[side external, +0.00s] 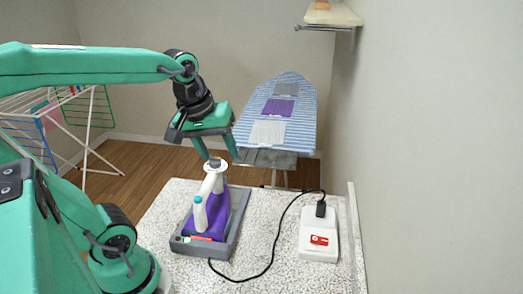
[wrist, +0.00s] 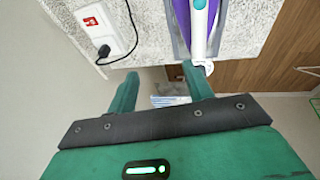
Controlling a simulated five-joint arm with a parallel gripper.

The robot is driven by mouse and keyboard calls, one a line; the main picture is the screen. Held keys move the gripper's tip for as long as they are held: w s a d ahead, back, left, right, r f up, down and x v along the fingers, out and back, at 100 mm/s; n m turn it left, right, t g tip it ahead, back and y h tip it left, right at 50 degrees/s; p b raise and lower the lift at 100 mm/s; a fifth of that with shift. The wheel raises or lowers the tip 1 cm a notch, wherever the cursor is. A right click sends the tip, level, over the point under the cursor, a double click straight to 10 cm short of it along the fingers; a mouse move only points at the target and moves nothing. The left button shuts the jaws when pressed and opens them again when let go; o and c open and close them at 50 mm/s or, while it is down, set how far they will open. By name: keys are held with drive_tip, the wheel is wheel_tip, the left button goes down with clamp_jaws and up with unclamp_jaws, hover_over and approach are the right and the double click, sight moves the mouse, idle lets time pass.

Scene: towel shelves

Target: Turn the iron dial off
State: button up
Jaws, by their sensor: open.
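A purple and white iron (side external: 210,205) rests in a grey tray (side external: 240,224) on the speckled worktop. A pale round knob, apparently the dial (side external: 215,165), sits at the far, upper end of its white handle. My gripper (side external: 217,157) points down with its fingers apart, empty, close above the knob. In the wrist view, my gripper (wrist: 159,71) is open. The iron (wrist: 199,30) shows at the top, right of centre, beyond the right finger. A small white round part, perhaps the dial (wrist: 206,68), is by that fingertip. I cannot tell whether they touch, or the dial's setting.
A black cord (side external: 266,262) runs from the tray area to a white socket box (side external: 318,245) at right. An ironing board (side external: 285,105) with folded cloths stands behind. A drying rack (side external: 80,115) is at left, and a wall shelf (side external: 333,17) is at upper right.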

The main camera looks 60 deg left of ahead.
drive_tip(key=w+a+n+g, duration=0.1)
drive_tip(key=w+a+n, duration=0.1)
drive_tip(key=a+n, duration=0.4)
drive_tip(key=n+g, duration=0.3)
drive_tip(key=n, duration=0.9)
hover_over(215, 158)
drive_tip(key=shift+a+f+h, duration=0.15)
drive_tip(key=shift+f+h, duration=0.15)
drive_tip(key=shift+f, duration=0.35)
drive_tip(key=shift+f, duration=3.95)
drive_tip(key=c, duration=1)
